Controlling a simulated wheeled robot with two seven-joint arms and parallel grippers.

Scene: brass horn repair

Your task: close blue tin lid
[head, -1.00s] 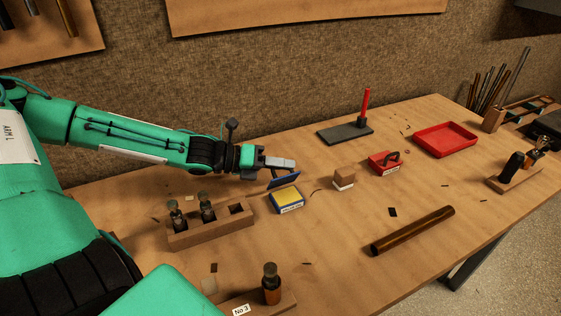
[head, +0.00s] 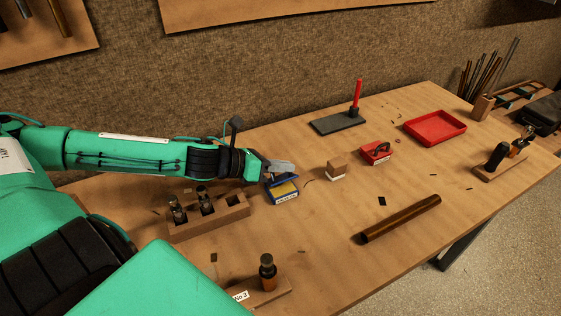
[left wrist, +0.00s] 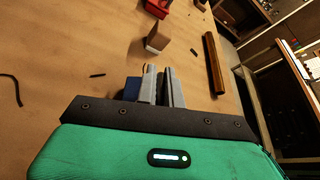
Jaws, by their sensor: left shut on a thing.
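The blue tin (head: 286,199) stands on the bench, with a pale label on its front and yellow contents showing. Its blue lid (head: 279,183) is tilted over the back of the tin and partly open, leaving a gap at the front. My left gripper (head: 281,167) is at the lid's upper edge, its grey fingers shut on the lid; the exact contact is hard to see. In the left wrist view, the fingers (left wrist: 162,86) are close together, with a blue part of the tin (left wrist: 132,89) beside them, mostly hidden. My right gripper is not in view.
A wooden rack with small bottles (head: 210,217) stands left of the tin. To the right are a wood-and-white block (head: 336,170), a red tin (head: 377,152), a red tray (head: 435,128) and a brass tube (head: 401,219). The bench before the tin is mostly clear.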

